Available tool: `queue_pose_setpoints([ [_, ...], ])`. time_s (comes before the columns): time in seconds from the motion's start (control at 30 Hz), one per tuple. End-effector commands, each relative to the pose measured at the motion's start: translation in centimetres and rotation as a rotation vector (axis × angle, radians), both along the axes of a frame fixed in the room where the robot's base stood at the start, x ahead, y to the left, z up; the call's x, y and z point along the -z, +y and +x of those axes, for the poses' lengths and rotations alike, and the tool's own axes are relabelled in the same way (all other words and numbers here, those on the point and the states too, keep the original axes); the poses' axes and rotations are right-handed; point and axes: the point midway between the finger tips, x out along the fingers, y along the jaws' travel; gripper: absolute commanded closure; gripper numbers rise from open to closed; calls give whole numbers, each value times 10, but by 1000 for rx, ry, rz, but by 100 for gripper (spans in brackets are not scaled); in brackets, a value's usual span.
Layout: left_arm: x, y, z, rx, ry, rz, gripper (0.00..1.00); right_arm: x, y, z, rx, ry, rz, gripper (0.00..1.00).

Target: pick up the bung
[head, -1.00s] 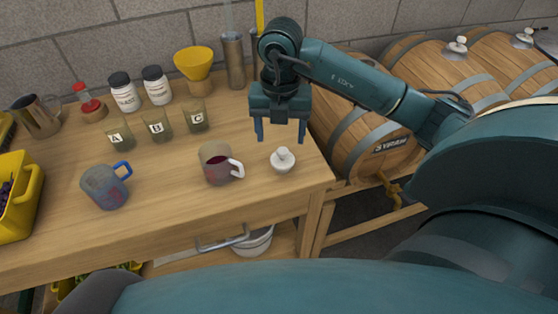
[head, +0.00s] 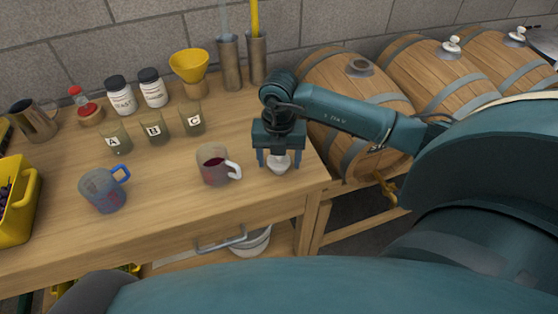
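The white bung (head: 279,164) stands on the wooden table near its right end. Its upper part is hidden behind my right gripper. My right gripper (head: 279,160) points down over the bung, its two fingers apart, one on each side of it. I see no clear sign that the fingers touch it. My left gripper is not in view.
A mug of dark red liquid (head: 213,166) stands just left of the bung, and a blue-handled mug (head: 102,190) farther left. Glasses, jars and a yellow funnel (head: 189,66) stand behind. A barrel with an open hole (head: 345,86) is at the right.

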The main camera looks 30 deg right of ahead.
Motion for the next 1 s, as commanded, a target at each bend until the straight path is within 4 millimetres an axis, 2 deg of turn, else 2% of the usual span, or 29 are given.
queue_pose_setpoints([
  [0.07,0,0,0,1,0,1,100,0,0,0,0,0,0,42],
  [0.43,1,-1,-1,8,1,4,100,-1,0,0,0,0,0,71],
  [0.73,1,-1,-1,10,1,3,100,-7,0,1,0,-1,0,71],
  [0.87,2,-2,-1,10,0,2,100,-28,0,1,-1,-5,0,71],
  [1.0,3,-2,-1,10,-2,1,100,-57,0,1,-1,-6,0,71],
])
